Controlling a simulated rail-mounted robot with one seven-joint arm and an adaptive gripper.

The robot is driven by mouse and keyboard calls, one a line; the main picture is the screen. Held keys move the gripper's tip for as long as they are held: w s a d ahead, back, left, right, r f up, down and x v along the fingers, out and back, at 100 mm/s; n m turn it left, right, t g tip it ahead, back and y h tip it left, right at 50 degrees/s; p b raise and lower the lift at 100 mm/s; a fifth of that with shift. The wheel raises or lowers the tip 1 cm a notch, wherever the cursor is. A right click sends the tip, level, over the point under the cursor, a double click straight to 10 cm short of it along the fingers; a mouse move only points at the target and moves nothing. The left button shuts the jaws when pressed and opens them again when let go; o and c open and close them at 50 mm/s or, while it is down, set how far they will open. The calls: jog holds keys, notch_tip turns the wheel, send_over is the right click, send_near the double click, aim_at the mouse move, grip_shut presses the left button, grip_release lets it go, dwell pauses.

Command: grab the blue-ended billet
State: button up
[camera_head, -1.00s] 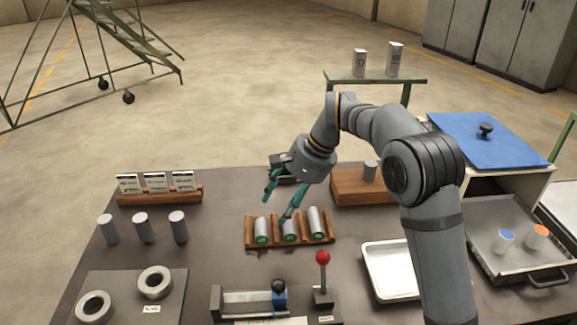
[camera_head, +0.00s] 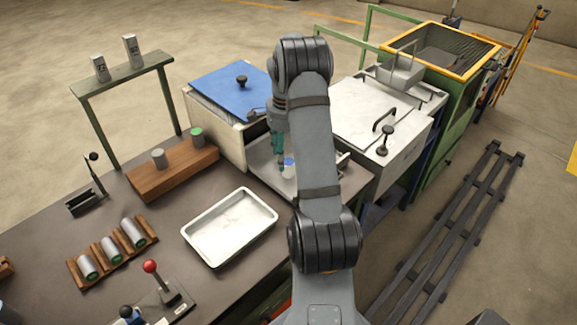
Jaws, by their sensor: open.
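The blue-ended billet (camera_head: 289,171) is a short pale cylinder with a blue end. It stands on the grey furnace tray (camera_head: 262,155) in front of the blue-lidded box, partly hidden by my arm. My gripper (camera_head: 280,163) has teal fingers and points down at the tray. It is right beside the blue-ended billet, overlapping it at the left in the picture. I cannot tell whether the fingers touch or straddle it. The orange-ended billet is not visible now.
The box with a blue lid (camera_head: 232,88) stands behind the tray, and a white-lidded unit (camera_head: 375,115) stands at the right. An empty metal pan (camera_head: 230,228) lies front left. A wooden block (camera_head: 172,172) holds a grey and a green-ended billet. A rack (camera_head: 113,252) holds several billets.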

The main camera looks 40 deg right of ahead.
jog(key=shift+d+f, duration=0.25)
jog(key=shift+f, duration=0.2)
jog(key=f, duration=0.1)
jog(key=f+p, duration=0.1)
jog(key=f, duration=0.2)
jog(key=shift+s+d+f+p, duration=0.1)
jog(key=shift+s+d+p, duration=0.05)
jog(key=shift+s+p, duration=0.15)
jog(key=shift+w+f, duration=0.1)
jog(key=shift+f, duration=0.4)
jog(key=shift+c, duration=1.3)
grip_shut()
jog(key=shift+r, duration=0.1)
